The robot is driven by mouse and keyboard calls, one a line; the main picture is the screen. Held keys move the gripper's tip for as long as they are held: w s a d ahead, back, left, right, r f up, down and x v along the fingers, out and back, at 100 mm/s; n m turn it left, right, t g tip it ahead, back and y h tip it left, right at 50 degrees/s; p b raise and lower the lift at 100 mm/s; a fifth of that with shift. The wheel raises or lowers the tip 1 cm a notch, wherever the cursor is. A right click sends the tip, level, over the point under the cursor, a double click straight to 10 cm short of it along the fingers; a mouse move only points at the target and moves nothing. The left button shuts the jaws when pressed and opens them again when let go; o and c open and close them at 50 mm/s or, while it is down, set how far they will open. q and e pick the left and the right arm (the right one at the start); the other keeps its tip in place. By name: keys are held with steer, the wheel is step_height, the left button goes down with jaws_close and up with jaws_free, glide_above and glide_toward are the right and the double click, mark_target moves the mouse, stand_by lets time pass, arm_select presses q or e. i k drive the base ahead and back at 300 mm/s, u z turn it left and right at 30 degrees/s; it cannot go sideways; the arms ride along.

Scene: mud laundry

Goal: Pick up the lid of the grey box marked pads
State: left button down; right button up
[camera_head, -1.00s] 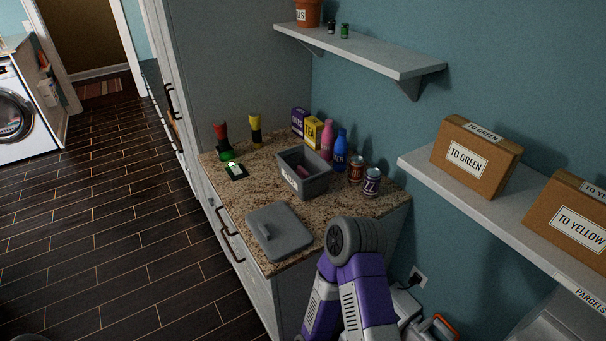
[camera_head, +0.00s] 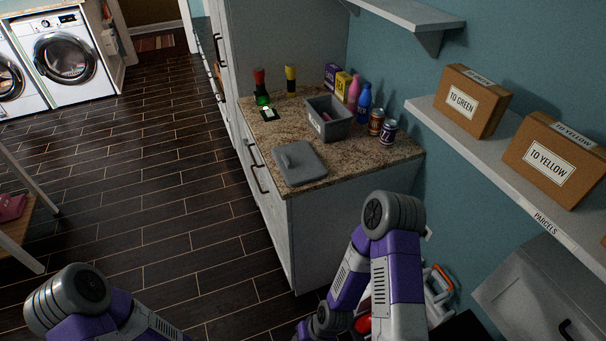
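The grey lid (camera_head: 299,162) lies flat near the front left edge of the granite counter, with a raised handle on its top. The open grey box (camera_head: 329,117) stands behind it, uncovered; a small white label is on its front, too small to read now. Something pinkish shows inside the box. My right arm rises at the lower middle, in front of and below the counter, apart from the lid. My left arm shows at the lower left over the floor. Neither arm's gripper fingers can be made out.
Cans (camera_head: 388,132), a blue bottle (camera_head: 363,104), a pink bottle (camera_head: 353,88) and small cartons (camera_head: 342,84) stand behind and right of the box. A shelf (camera_head: 490,150) with parcels (camera_head: 551,160) juts out at right. Dark floor (camera_head: 170,190) is open at left.

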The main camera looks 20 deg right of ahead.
mark_target(298, 164)
steer(key=u, duration=0.2)
steer(key=i, duration=1.1)
steer(key=z, duration=0.55)
